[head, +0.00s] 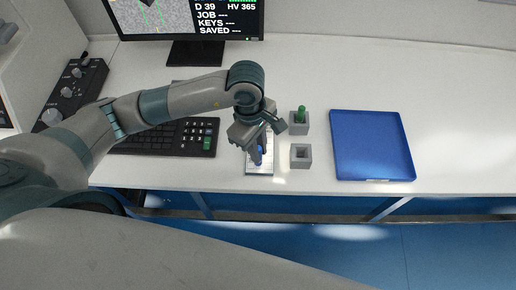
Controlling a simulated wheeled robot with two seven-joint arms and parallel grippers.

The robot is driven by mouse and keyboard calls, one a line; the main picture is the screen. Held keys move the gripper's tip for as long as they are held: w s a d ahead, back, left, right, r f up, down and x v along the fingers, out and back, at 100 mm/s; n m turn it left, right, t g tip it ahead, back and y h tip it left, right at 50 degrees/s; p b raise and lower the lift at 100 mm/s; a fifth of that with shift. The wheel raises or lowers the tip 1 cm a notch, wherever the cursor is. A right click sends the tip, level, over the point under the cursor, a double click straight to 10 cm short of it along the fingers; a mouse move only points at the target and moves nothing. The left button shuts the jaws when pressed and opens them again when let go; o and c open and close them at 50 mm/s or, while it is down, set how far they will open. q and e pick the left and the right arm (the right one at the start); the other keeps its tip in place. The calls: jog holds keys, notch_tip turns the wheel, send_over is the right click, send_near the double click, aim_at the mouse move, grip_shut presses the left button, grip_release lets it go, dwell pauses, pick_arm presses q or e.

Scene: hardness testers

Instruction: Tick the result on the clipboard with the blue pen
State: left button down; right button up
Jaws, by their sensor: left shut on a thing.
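My left gripper (257,152) points down over the clipboard (260,170), a small pale board near the table's front edge. It is shut on the blue pen (259,155), of which only a little blue shows between the fingers. The pen's tip is hidden, so I cannot tell whether it touches the board. Most of the clipboard's upper part is covered by the gripper, and no mark on it can be made out. My right gripper is not in view.
Right of the gripper, a grey holder (299,125) carries a green pen (301,113). A second grey holder (301,163) in front of it looks empty. A keyboard (160,138), a control box (72,88) and a monitor (196,22) stand left and behind.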

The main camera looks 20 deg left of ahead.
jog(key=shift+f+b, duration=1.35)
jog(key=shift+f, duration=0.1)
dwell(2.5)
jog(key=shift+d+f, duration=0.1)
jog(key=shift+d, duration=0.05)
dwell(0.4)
